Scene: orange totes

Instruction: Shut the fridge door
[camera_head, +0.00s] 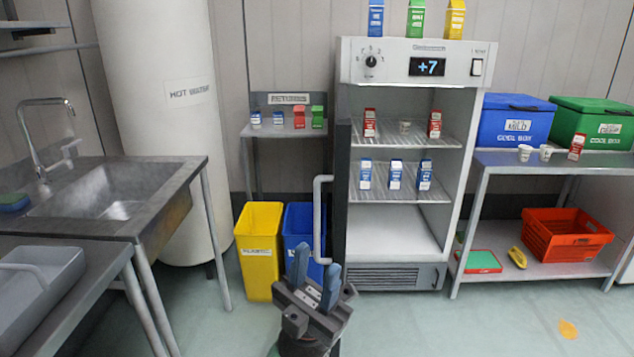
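The white fridge (452,180) stands in the middle with its interior in plain sight. Its door (341,190) is open, swung out toward me on the left side and seen nearly edge-on. The pale vertical bar handle (318,215) is on the door's left face. My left gripper (317,260) is low in front of the door, with its two blue-grey fingers pointing up and apart. The handle's lower end shows between the fingertips in the picture; I cannot tell whether they touch it. Nothing is seen held. My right gripper is out of view.
A yellow bin (259,250) and a blue bin (297,232) stand left of the door. Cartons sit on the fridge shelves and top. A sink table (150,205) is at left, a rack (560,160) with cool boxes at right. Floor before the fridge is mostly clear.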

